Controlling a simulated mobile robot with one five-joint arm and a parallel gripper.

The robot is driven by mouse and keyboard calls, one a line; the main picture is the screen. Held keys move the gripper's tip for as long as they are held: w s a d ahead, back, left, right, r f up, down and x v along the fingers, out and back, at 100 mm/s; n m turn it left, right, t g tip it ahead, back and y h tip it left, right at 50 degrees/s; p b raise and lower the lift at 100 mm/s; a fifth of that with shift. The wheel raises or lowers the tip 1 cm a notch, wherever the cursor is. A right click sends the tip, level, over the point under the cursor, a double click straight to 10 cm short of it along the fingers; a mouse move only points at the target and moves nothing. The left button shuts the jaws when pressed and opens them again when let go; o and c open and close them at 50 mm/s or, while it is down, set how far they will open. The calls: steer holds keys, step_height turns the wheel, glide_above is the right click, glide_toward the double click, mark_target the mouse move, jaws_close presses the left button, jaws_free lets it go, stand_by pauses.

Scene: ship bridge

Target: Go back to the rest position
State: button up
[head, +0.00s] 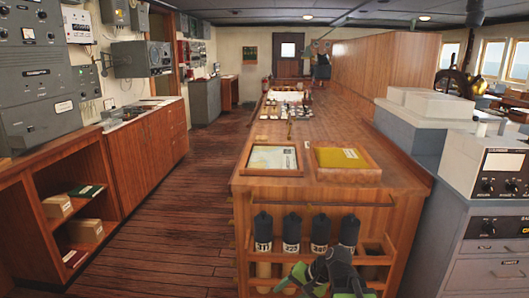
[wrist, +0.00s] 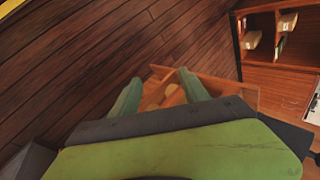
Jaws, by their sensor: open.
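My gripper (head: 328,272) shows at the bottom middle of the head view, in front of the end of the long wooden counter (head: 300,188). In the wrist view my gripper (wrist: 160,80) has its two green fingers apart, and nothing is held between them. Beyond the fingertips is a wooden box-like frame (wrist: 230,90) with pale rounded things inside, partly hidden by the fingers.
Several dark-capped tubes (head: 291,232) stand in a rack at the counter's end. Open shelves (head: 78,205) stand left, a grey console (head: 490,205) right. The plank floor (head: 175,220) between is clear.

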steer(key=s+d+f+n+g+h, duration=0.3)
steer(key=s+d+f+n+h, duration=0.1)
steer(key=s+d+h, duration=0.4)
step_height(320, 180, up, 20)
steer(key=w+d+y+p, duration=0.1)
steer(key=p, duration=1.9)
steer(key=shift+w+n+y, duration=0.25)
steer(key=shift+n+y, duration=0.05)
steer(key=shift+f, duration=0.1)
